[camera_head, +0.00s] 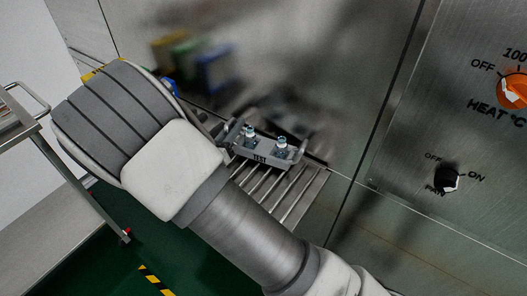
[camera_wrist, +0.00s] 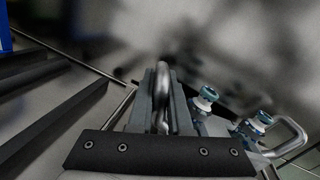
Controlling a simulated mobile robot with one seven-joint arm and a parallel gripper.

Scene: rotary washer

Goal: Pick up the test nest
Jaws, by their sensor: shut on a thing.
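The test nest (camera_head: 262,157) is a small grey metal holder with "TEST" on its front, two metal pieces with bluish-white tops standing in it, and a loop handle at each end. In the head view it is at a rack of metal bars; I cannot tell if it touches them. In the wrist view the test nest (camera_wrist: 218,124) is right of my gripper (camera_wrist: 163,95). My gripper's fingers are closed on its near loop handle; the far handle is free. In the head view my arm mostly hides the gripper.
The slatted metal rack (camera_head: 289,197) sits against a steel wall. A control panel (camera_head: 455,130) with an orange heat knob and a black fan knob is at right. A metal cart (camera_head: 72,184) stands at left. Blurred coloured shapes show on the shiny wall.

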